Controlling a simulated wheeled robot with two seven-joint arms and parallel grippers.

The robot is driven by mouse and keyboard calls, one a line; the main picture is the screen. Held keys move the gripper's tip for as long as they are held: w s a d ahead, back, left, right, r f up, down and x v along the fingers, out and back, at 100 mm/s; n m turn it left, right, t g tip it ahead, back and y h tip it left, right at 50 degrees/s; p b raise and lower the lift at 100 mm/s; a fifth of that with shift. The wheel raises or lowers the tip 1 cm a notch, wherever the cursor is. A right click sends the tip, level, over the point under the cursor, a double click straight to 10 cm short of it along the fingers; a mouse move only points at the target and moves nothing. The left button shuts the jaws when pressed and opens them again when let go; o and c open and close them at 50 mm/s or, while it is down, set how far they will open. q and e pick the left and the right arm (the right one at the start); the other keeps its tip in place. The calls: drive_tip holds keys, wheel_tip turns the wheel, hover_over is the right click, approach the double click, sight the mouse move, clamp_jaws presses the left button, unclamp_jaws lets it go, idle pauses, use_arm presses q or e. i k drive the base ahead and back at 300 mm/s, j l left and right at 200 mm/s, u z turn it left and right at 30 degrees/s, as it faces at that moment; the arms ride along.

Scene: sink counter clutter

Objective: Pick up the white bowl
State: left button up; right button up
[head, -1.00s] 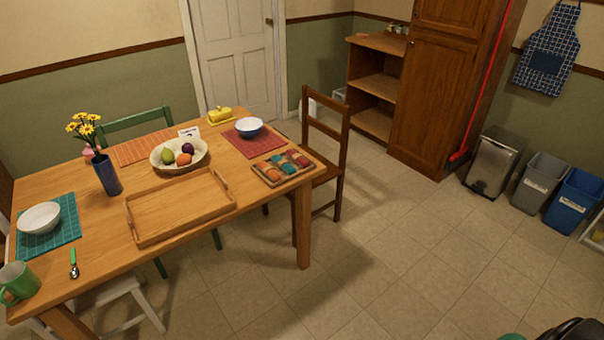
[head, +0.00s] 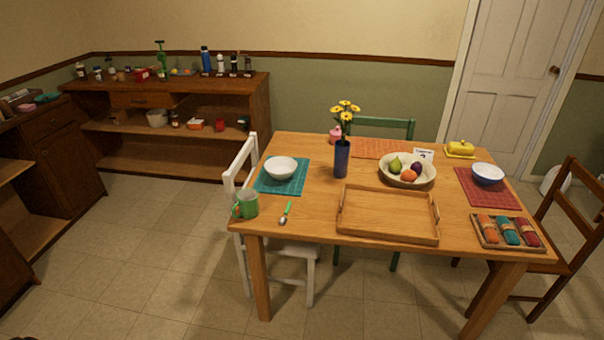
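A white bowl (head: 281,168) sits upright on a teal placemat (head: 268,184) at the left end of the wooden dining table (head: 300,212). It looks empty. A second bowl (head: 488,174), white inside with a blue outside, sits on a red placemat (head: 487,196) at the right end. Neither of my grippers shows in the head view.
A green mug (head: 246,204) and a green-handled spoon (head: 286,213) lie near the white bowl. A wooden tray (head: 388,238), flower vase (head: 342,160) and fruit bowl (head: 407,183) fill the middle. A white chair (head: 236,177) stands at the left end. Floor in front is clear.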

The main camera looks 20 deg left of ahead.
sight(281, 168)
drive_tip(key=i+j, duration=0.15)
drive_tip(key=i, duration=0.35)
drive_tip(key=i+j, duration=0.2)
drive_tip(key=i, duration=0.25)
